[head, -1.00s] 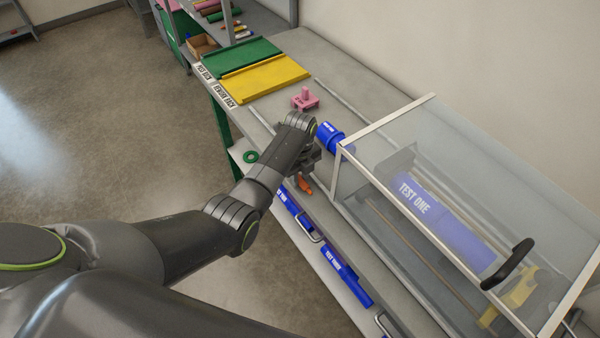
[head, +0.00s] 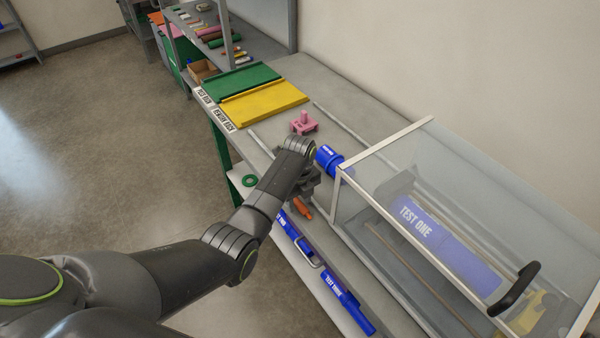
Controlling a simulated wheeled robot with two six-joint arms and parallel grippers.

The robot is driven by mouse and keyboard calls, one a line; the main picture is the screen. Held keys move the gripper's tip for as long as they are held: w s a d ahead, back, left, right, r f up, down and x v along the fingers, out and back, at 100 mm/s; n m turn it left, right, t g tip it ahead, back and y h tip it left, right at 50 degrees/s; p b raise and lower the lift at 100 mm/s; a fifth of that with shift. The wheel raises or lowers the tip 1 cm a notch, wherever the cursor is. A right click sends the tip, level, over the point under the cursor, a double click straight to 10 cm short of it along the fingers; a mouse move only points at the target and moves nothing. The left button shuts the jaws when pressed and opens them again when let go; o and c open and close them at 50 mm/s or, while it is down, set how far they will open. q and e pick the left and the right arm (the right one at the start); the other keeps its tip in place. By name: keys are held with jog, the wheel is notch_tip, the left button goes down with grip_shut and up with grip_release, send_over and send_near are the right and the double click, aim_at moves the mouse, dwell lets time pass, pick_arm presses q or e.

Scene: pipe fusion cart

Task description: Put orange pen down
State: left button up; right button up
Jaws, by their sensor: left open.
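In the head view the orange pen (head: 303,208) shows just below my left gripper (head: 304,190), near the front edge of the cart top beside the clear case. Only a short orange part of it is visible, and the gripper hides the rest. My left gripper is open. I cannot tell whether its fingers touch the pen or whether the pen rests fully on the surface. My right gripper is not in view.
A clear case (head: 447,230) with a blue TEST ONE pipe (head: 425,226) stands right of the gripper. Blue tubes (head: 335,287) lie lower front.

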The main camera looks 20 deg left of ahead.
pick_arm(q)
jog(key=r+b, duration=0.1)
jog(key=r, duration=0.3)
jog(key=r+b, duration=0.1)
jog(key=r, duration=0.3)
jog(key=shift+s+d+r, duration=0.1)
jog(key=shift+d+r, duration=0.05)
jog(key=shift+d, duration=0.05)
notch_tip(320, 180, up, 2)
notch_tip(320, 180, up, 5)
jog(key=p, duration=0.5)
send_over(300, 204)
jog(key=shift+d+r+p, duration=0.1)
jog(key=shift+r+p, duration=0.8)
jog(key=shift+p, duration=0.1)
